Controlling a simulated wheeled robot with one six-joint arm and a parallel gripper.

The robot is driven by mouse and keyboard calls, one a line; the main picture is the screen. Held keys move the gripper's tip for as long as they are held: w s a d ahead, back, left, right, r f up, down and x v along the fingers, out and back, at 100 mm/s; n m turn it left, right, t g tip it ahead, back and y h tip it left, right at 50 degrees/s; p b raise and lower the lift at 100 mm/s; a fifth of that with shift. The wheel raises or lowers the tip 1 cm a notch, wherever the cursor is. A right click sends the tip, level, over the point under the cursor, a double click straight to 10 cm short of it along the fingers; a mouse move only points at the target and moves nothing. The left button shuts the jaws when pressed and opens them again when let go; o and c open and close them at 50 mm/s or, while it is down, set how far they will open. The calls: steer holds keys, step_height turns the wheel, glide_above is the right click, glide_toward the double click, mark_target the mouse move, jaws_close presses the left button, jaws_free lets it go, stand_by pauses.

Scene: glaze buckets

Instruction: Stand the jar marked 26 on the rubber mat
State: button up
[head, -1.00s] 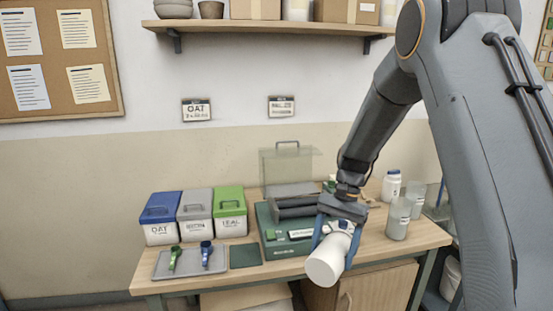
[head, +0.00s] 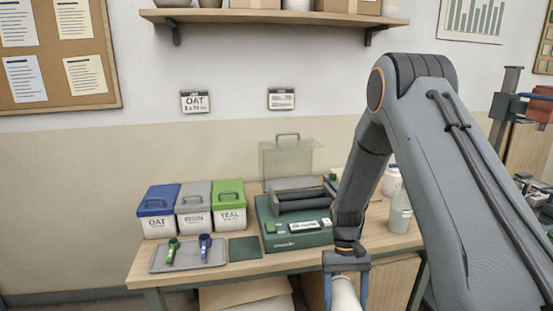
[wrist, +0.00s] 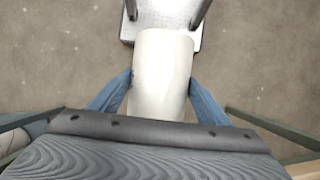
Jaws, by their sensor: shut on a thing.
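My gripper (head: 346,283) is shut on a white jar (head: 345,293), low in front of the table's front edge. The wrist view shows the jar (wrist: 162,75) between the two blue fingers, over the floor. No number shows on it, so I cannot tell whether it is marked 26. A flat dark green mat (head: 244,250), which looks like the rubber mat, lies bare on the table, left of the green machine. The gripper is to the right of the mat and nearer to me.
A tray (head: 188,256) with a green and a blue scoop lies left of the mat. Blue, grey and green-lidded buckets (head: 195,222) stand behind it. The green machine (head: 295,230) with rollers stands right of the mat. Clear containers (head: 400,217) stand at the table's right.

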steer(key=shift+r+p, duration=2.55)
steer(key=shift+r, duration=1.95)
